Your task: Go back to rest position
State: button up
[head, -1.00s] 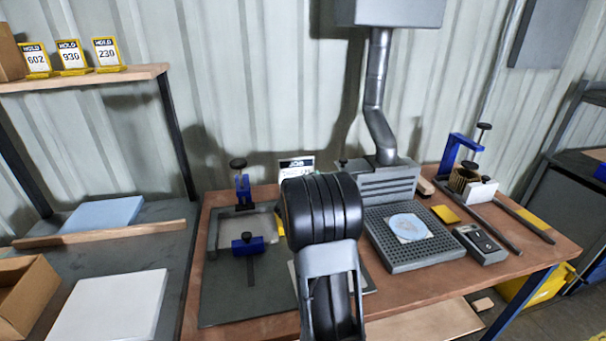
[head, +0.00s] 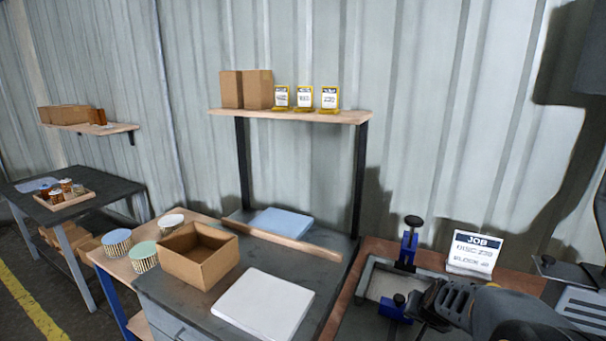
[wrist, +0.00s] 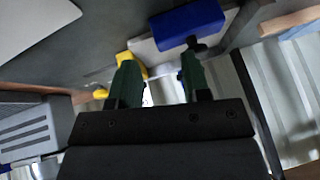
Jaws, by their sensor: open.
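My gripper (wrist: 157,75) shows in the wrist view with its two dark green fingers apart and no object visibly held between them. In the head view my dark arm reaches in from the lower right, its end by the blue clamp (head: 392,307) of the fixture on the brown bench. In the wrist view a blue block (wrist: 188,24) lies beyond the right finger. A small yellow piece (wrist: 131,62) is partly hidden behind the left finger. I cannot tell whether either finger touches anything.
A job sign (head: 474,250) stands behind the fixture. To the left, a grey table holds an open carton (head: 197,262), a white pad (head: 262,303) and a blue pad (head: 281,223). Lidded cartridges (head: 144,256) stand beyond the carton.

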jog(key=s+a+r+n+g, duration=0.1)
jog(key=s+a+r+n, duration=0.2)
jog(key=s+a, duration=0.3)
jog(key=s+a+r+n+g, duration=0.1)
jog(key=s+a+r+n, duration=0.2)
jog(key=s+a, duration=0.3)
jog(key=s, duration=0.3)
jog(key=shift+s+a+r+g+y, duration=0.3)
jog(key=shift+s+a+r+y, duration=0.05)
jog(key=shift+a+y, duration=0.05)
jog(key=shift+d, duration=0.1)
